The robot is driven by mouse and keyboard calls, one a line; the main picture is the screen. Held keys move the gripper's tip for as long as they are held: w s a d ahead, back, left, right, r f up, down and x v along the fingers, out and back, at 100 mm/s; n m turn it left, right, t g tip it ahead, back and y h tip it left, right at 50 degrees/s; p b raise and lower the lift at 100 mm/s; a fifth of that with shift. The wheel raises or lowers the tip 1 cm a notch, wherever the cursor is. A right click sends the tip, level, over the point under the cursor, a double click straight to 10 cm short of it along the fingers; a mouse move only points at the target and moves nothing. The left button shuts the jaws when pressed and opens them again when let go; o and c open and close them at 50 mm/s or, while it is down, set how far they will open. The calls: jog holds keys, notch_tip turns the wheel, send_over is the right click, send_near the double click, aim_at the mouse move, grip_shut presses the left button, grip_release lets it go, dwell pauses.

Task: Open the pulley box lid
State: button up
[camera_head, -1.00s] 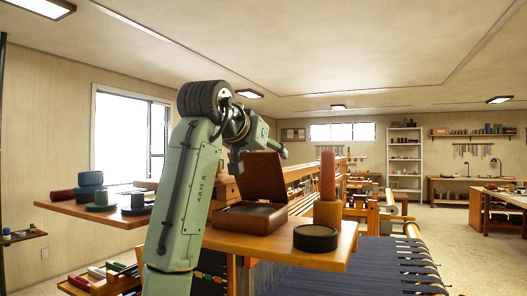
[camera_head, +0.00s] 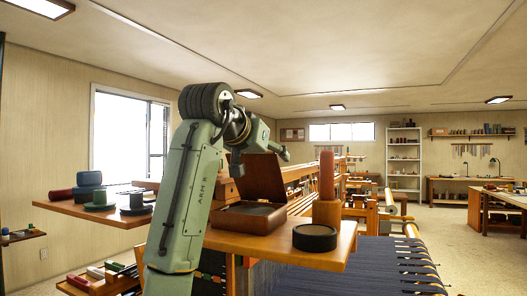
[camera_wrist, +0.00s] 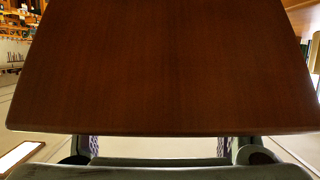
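The pulley box (camera_head: 247,217) is a dark brown wooden box on the orange-brown wooden shelf. Its lid (camera_head: 262,178) stands raised at the back, tilted up from the box. My gripper (camera_head: 284,154) is just above and behind the lid's top edge in the head view, its fingers hard to make out there. In the wrist view the lid (camera_wrist: 165,70) fills most of the picture as a broad brown panel. My gripper (camera_wrist: 157,148) shows along the bottom, its two fingers wide apart with nothing between them. The lid's edge hides part of them; contact cannot be told.
A black round container (camera_head: 315,238) and an orange block with a red cylinder (camera_head: 327,177) stand right of the box. Spools (camera_head: 100,200) sit on the shelf to the left. The loom with dark blue cloth (camera_head: 385,268) lies to the front right.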

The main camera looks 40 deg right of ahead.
jog(key=shift+o, duration=0.6)
jog(key=shift+w+d+f, duration=0.1)
jog(key=shift+d+f, duration=0.25)
jog(key=shift+f, duration=0.1)
jog(key=shift+o, duration=1.3)
jog(key=shift+r, duration=0.15)
jog(key=shift+a, duration=0.1)
jog(key=shift+a+r, duration=0.1)
jog(key=shift+r, duration=0.05)
jog(key=v, duration=1.1)
jog(key=shift+s+a+r, duration=0.15)
jog(key=shift+s+a, duration=0.1)
jog(key=shift+a, duration=0.05)
jog(key=shift+c, duration=0.4)
